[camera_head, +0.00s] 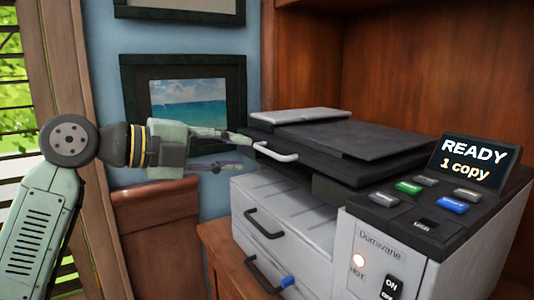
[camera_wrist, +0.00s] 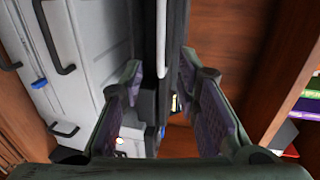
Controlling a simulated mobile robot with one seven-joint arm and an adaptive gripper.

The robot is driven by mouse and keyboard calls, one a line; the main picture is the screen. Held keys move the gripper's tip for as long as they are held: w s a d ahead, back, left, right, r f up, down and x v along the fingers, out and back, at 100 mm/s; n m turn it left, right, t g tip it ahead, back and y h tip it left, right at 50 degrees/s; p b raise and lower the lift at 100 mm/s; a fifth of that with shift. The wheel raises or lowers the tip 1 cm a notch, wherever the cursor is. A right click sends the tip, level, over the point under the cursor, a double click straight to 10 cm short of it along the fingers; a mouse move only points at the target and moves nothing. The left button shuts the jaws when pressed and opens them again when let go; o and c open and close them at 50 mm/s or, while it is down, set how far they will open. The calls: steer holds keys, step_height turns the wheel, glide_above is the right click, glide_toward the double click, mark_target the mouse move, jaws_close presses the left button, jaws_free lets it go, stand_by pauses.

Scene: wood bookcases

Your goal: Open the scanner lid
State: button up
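The scanner (camera_head: 290,205) is a white and black machine with a black lid (camera_head: 345,137) on top, which looks down. A pale bar handle (camera_head: 277,154) sticks out from the lid's left front edge. My gripper (camera_head: 244,153) is just left of the handle, level with it, with its fingers apart and nothing held. In the wrist view, my gripper (camera_wrist: 160,75) shows two spread fingers, with the handle (camera_wrist: 161,40) running between and beyond them. I cannot tell whether either finger touches the lid.
A READY display (camera_head: 472,160) and several buttons (camera_head: 408,187) are on the scanner's right front. Dark drawer handles (camera_head: 265,223) stick out below the lid. A wooden bookcase (camera_head: 400,65) encloses the back and right. A framed picture (camera_head: 188,103) hangs behind my gripper.

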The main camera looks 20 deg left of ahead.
mark_target(269, 154)
steer(key=p+x, duration=0.1)
steer(key=x, duration=0.7)
steer(key=shift+w+d, duration=0.25)
steer(key=shift+w, duration=0.05)
steer(key=shift+c, duration=0.4)
jaws_close()
